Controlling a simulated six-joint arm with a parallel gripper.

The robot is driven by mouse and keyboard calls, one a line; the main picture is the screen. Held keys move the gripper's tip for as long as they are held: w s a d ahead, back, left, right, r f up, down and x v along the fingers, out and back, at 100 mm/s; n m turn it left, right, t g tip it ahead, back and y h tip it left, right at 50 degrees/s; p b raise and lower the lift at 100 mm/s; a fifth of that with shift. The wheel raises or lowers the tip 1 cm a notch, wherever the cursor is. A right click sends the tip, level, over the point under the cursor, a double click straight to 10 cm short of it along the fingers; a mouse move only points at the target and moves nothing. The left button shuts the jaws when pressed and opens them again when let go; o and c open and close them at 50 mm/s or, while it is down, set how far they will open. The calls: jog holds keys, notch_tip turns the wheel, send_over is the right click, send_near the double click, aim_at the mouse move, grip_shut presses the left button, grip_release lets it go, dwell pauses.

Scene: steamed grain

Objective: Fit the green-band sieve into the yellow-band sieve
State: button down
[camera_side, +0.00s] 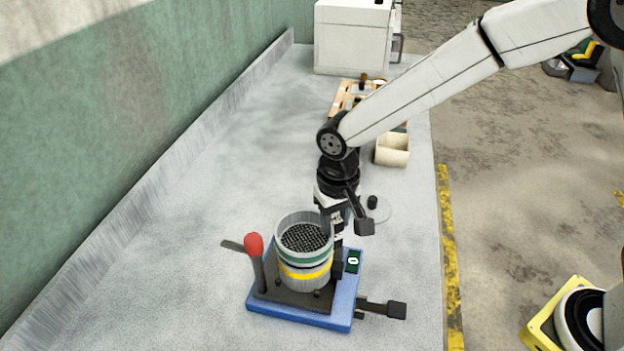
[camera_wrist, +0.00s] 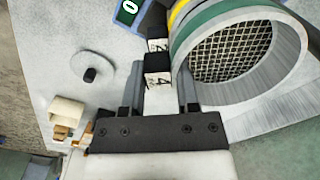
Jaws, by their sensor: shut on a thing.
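The green-band sieve (camera_side: 303,258), a metal ring with dark mesh inside, sits upright directly above the yellow-band sieve (camera_side: 305,275). The green band also shows large in the wrist view (camera_wrist: 222,20), with a strip of the yellow band (camera_wrist: 179,14) beyond it. The two sieves look lined up; I cannot tell whether the upper one is fully seated. The yellow-band sieve stands on a dark plate on a blue base (camera_side: 300,318). My gripper (camera_side: 335,232) points down at the right side of the green-band sieve and is shut on its wall. The fingers hide part of that wall.
A red-knobbed lever (camera_side: 254,245) rises left of the sieves. A small display reading 0 (camera_side: 353,262) is at the right of the base, and a black handle (camera_side: 394,309) juts right. A clear disc with a black knob (camera_side: 372,203) and a cream box (camera_side: 392,150) lie behind.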

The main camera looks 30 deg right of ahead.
jog(key=shift+f, duration=0.55)
dwell(0.5)
jog(key=shift+c, duration=1.4)
grip_release()
jog(key=shift+o, duration=0.3)
jog(key=shift+o, duration=1.1)
jog(key=shift+r, duration=0.1)
jog(key=shift+r, duration=3.4)
